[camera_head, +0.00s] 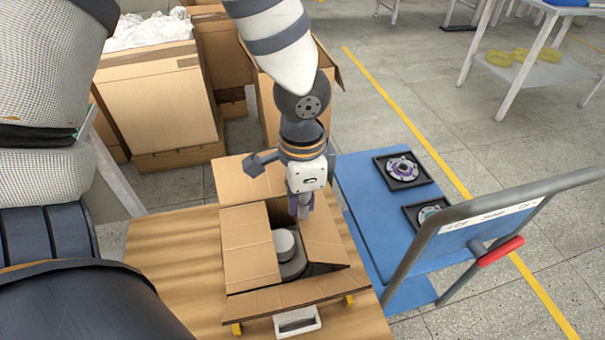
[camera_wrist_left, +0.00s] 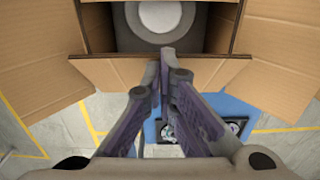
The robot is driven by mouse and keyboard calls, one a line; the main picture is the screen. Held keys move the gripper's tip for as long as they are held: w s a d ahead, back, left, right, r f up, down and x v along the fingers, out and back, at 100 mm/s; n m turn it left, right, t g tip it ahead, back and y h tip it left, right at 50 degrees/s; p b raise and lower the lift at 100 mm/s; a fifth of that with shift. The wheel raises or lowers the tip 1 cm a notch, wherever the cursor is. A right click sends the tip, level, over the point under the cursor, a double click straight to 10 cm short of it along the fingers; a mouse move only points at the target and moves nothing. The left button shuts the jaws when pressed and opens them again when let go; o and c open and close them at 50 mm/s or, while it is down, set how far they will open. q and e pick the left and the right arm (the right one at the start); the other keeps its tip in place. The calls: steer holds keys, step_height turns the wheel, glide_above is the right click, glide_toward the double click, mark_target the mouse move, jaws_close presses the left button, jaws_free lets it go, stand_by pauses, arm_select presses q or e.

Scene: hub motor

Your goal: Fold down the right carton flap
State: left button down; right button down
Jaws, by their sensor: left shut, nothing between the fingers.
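The open carton (camera_head: 262,292) stands on the wooden table, with a grey round hub motor (camera_head: 284,245) inside; the motor also shows in the wrist view (camera_wrist_left: 160,16). The right flap (camera_head: 324,240) slopes at the opening's right side, its exact angle hard to tell. In the wrist view this flap (camera_wrist_left: 112,72) lies behind my fingers. My left gripper (camera_head: 302,207) is shut and empty, pointing down at the far part of the right flap; in the wrist view its fingertips (camera_wrist_left: 166,58) overlap the flap. I cannot tell whether they touch it. My right gripper is not in view.
The left flap (camera_head: 249,248), near flap (camera_head: 290,293) and far flap (camera_head: 238,180) surround the opening. A blue cart (camera_head: 365,215) with dark part trays and a raised handle (camera_head: 425,240) stands close on the right. Large cartons (camera_head: 160,105) stand behind.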

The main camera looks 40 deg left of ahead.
mark_target(303, 222)
arm_select(q)
steer(key=shift+f, duration=0.1)
